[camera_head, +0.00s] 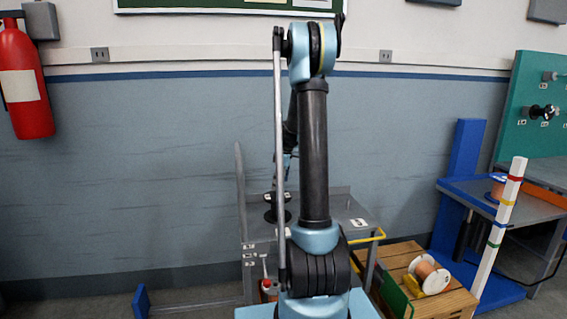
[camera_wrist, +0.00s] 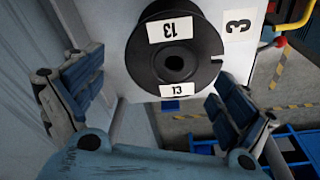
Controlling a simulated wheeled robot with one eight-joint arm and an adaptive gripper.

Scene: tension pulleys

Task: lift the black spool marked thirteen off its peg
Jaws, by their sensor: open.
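The black spool (camera_wrist: 146,68) fills the top middle of the wrist view, with two white labels reading 13 and a dark centre hole. I cannot make out a peg in the hole. In the head view a black spool (camera_head: 270,216) shows on a grey stand (camera_head: 338,200), partly hidden by my arm. My gripper (camera_wrist: 155,101) is open and empty. One blue-padded finger is to the left of the spool and one to its lower right, with gaps between them and the spool. In the head view my gripper is mostly hidden behind my arm.
A white plate marked 3 (camera_wrist: 238,22) is beside the spool. A yellow rail (camera_head: 368,238) juts from the stand's right. A striped post (camera_head: 499,228) and blue-framed bench (camera_head: 470,192) stand further right.

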